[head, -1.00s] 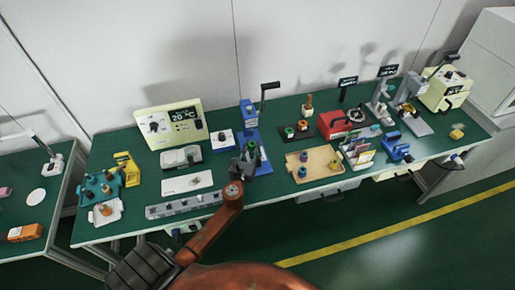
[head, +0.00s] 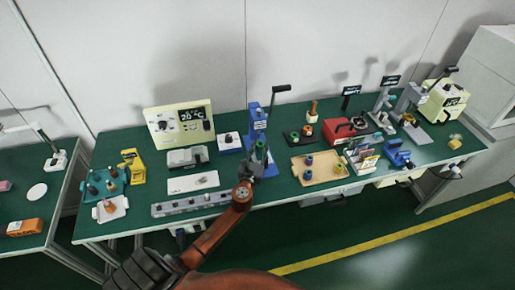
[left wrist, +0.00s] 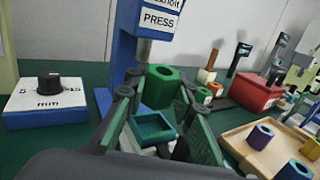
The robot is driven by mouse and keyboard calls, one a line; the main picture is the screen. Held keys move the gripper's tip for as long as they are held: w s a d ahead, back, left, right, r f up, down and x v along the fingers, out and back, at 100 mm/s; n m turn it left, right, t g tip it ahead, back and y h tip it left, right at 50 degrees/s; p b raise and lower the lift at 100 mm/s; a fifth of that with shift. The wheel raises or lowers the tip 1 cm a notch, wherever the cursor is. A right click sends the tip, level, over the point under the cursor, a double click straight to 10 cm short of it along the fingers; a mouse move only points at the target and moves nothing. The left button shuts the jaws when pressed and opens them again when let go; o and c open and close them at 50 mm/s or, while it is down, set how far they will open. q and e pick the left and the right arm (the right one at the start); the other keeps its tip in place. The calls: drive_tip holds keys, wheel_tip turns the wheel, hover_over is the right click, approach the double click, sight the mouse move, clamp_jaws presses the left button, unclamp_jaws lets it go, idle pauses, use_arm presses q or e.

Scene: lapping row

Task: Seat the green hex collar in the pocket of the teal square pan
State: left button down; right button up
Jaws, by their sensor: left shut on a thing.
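My left gripper (head: 258,158) is shut on the green hex collar (left wrist: 162,86), which sits between its fingertips in the left wrist view. The collar also shows in the head view (head: 260,146), in front of the blue press. The teal square pan (left wrist: 153,128) shows in the left wrist view between the fingers, lower in the picture than the collar. The collar is apart from the pan's pocket in that view. The fingers hide part of the pan's surroundings, and I cannot make out the pan in the head view. My right gripper is not in view.
The blue press (head: 257,122) stands right behind the gripper, its lever reaching right. A white dial box (head: 229,142) is to its left. A tan tray (head: 318,172) with spools is to the right. A long grey strip (head: 190,204) lies front left.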

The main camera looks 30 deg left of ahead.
sight(260, 151)
use_arm(q)
drive_tip(key=shift+s+d+f+b, duration=0.15)
drive_tip(key=shift+s+f+b, duration=0.1)
drive_tip(key=shift+f, duration=0.5)
drive_tip(key=shift+s+d+f+b, duration=0.15)
drive_tip(key=shift+s+f+b, duration=0.05)
drive_tip(key=shift+f, duration=0.5)
drive_tip(key=shift+w+d+r, duration=0.15)
drive_tip(key=shift+d+r, duration=0.25)
drive_tip(key=shift+r, duration=0.2)
drive_tip(key=shift+w+d+r, duration=0.15)
drive_tip(key=shift+d+r, duration=0.1)
drive_tip(key=shift+r, duration=0.1)
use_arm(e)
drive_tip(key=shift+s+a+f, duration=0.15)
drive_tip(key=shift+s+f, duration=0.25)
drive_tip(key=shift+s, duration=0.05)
use_arm(q)
drive_tip(key=shift+w+r, duration=0.1)
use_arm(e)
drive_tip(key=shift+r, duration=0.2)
use_arm(q)
drive_tip(key=shift+w+a+p, duration=0.15)
drive_tip(key=shift+w+p, duration=0.05)
drive_tip(key=shift+p, duration=0.4)
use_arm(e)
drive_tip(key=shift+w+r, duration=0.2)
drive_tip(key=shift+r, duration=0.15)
